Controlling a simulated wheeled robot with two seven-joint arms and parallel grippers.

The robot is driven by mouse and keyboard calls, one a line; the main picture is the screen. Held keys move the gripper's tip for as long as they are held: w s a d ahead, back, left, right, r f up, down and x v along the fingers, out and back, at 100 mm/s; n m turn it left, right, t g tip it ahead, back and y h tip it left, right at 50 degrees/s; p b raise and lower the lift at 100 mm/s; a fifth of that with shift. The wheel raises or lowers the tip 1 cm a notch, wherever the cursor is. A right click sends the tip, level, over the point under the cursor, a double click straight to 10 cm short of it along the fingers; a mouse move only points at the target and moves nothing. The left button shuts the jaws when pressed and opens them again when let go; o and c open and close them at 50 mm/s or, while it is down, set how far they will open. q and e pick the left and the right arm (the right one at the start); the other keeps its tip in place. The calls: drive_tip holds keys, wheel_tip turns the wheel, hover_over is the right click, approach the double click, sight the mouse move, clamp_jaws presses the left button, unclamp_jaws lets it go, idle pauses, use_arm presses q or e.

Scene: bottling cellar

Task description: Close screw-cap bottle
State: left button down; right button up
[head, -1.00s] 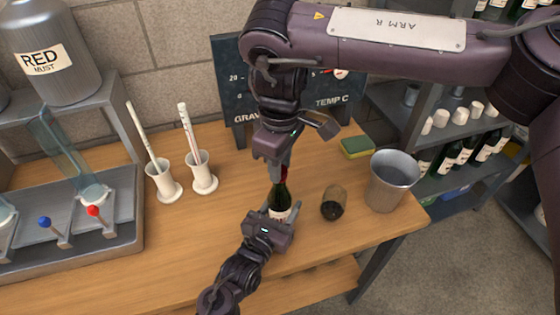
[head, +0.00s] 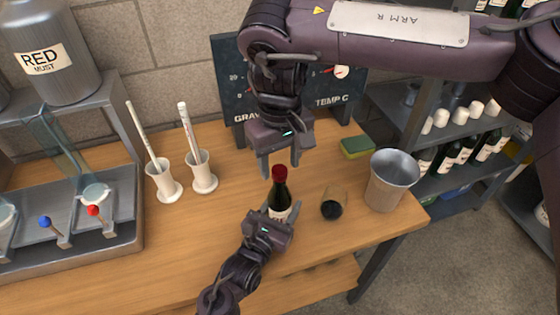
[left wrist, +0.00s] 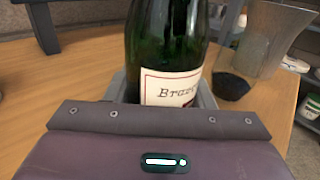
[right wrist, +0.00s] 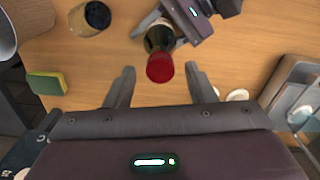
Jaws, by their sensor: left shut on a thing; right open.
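A dark green bottle (head: 279,200) with a pale label stands upright on the wooden bench, with a red cap (head: 280,172) on its neck. My left gripper (head: 282,212) is shut around the lower body of the bottle. In the left wrist view the bottle (left wrist: 167,45) rises between the fingers with its label facing the camera. My right gripper (head: 288,165) is open and empty, behind and just above the cap. In the right wrist view the red cap (right wrist: 160,67) lies beyond and between the spread fingertips, apart from both. The cap's threads are hidden.
A glass with dark liquid (head: 332,203) stands right of the bottle, with a metal bucket (head: 391,180) and a sponge (head: 356,147) beyond. Two white holders (head: 202,179) with tubes stand left. Bench between holders and bottle is clear.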

drive_tip(key=shift+r, duration=1.9)
drive_tip(key=shift+c, duration=0.4)
drive_tip(key=n, duration=0.5)
drive_tip(key=shift+r, duration=0.3)
drive_tip(key=n, duration=0.6)
drive_tip(key=shift+r+n, duration=0.3)
drive_tip(key=n, duration=0.4)
drive_tip(key=shift+r, duration=0.25)
drive_tip(key=n, duration=0.4)
drive_tip(key=shift+r, duration=0.25)
drive_tip(key=n, duration=0.4)
drive_tip(key=shift+r, duration=0.2)
drive_tip(key=n, duration=0.5)
drive_tip(key=shift+r+n, duration=0.25)
drive_tip(key=shift+n, duration=0.15)
